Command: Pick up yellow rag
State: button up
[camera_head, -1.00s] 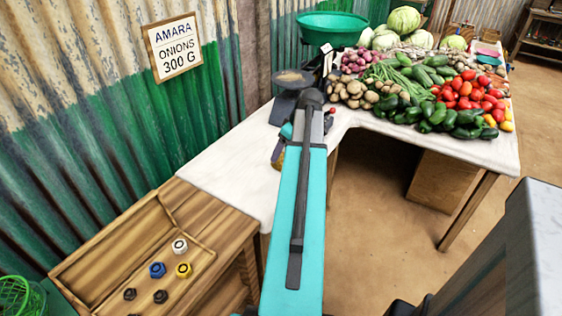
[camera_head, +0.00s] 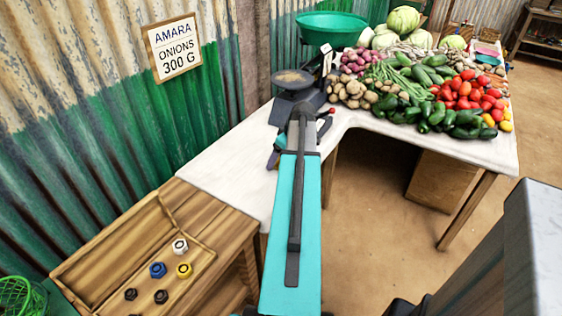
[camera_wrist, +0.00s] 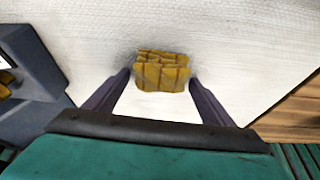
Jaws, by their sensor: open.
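The yellow rag (camera_wrist: 162,72) is a folded, ochre-yellow bundle on the white table top (camera_wrist: 240,40) in the wrist view. My gripper (camera_wrist: 160,76) is open, with one dark finger on each side of the rag. The fingertips are close to its left and right sides; I cannot tell whether they touch it. In the head view my teal arm reaches to the white table beside the scale, and I cannot make out the rag there.
A dark scale (camera_head: 292,78) with a green bowl (camera_head: 333,29) stands close by. Vegetables, including tomatoes (camera_head: 468,90), cover the table's right part. A wooden tray (camera_head: 107,262) at lower left holds several weights. A corrugated wall (camera_head: 95,120) rises at left.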

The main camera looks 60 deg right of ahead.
dwell(0.3)
jog(key=c, duration=1.1)
jog(key=shift+c, duration=0.2)
jog(key=shift+r, duration=0.1)
jog(key=shift+r, duration=1.1)
jog(key=s+d+r+b, duration=0.1)
jog(key=s, duration=0.7)
jog(key=s+d+r, duration=0.1)
jog(key=s+d, duration=0.1)
jog(key=s, duration=0.5)
jog(key=shift+s+r+b, duration=0.3)
jog(key=shift+s+b, duration=0.05)
jog(key=shift+b, duration=0.05)
